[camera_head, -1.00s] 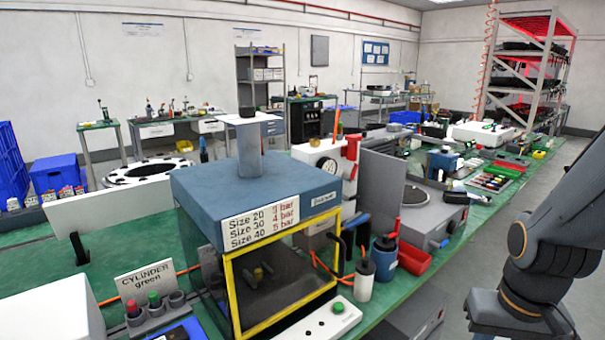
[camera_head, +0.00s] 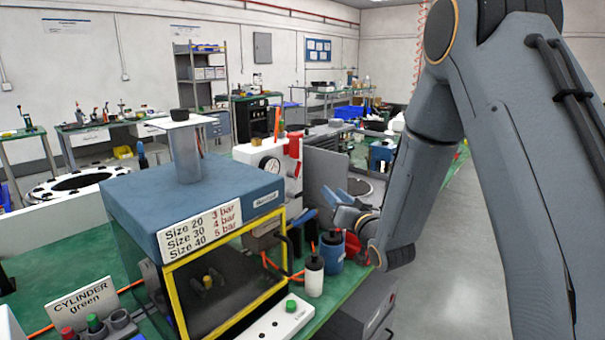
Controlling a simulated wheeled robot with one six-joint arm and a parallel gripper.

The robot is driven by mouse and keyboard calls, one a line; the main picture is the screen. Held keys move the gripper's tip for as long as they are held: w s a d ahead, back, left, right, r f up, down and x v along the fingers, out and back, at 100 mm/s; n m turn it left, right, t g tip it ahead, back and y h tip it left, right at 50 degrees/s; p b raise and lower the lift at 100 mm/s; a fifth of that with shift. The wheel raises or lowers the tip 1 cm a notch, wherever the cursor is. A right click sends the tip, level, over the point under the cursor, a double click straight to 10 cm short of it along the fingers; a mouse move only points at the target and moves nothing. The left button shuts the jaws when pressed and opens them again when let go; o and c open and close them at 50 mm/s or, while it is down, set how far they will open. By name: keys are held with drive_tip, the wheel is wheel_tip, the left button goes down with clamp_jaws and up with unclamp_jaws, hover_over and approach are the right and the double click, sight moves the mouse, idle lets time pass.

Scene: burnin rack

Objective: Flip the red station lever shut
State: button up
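The red lever (camera_head: 293,146) stands at the right end of a white station block with a round gauge (camera_head: 269,165), behind the blue-topped box. Its red part points upward; its exact angle is hard to tell at this size. My gripper (camera_head: 347,191) is to the right of and nearer than the lever, apart from it in the picture. Its two pale blue fingers look spread, with nothing visible between them. Part of the station block is hidden behind the blue-topped box.
The blue-topped box (camera_head: 190,200) with a yellow frame stands in front of the station. A grey upright panel (camera_head: 325,180) is behind my gripper. A black-capped white bottle (camera_head: 314,275) and a blue container (camera_head: 331,252) stand below it. Open floor lies at right.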

drive_tip(key=s+a+r+t+y, duration=0.1)
drive_tip(key=a+r+t+y, duration=0.1)
drive_tip(key=a+y, duration=0.15)
drive_tip(key=p, duration=0.3)
approach(299, 169)
drive_tip(key=x, duration=0.7)
drive_tip(key=shift+d, duration=0.15)
drive_tip(key=shift+w+a+r+p, duration=0.2)
drive_tip(key=shift+w+a+p, duration=0.15)
drive_tip(key=shift+w, duration=0.15)
clamp_jaws()
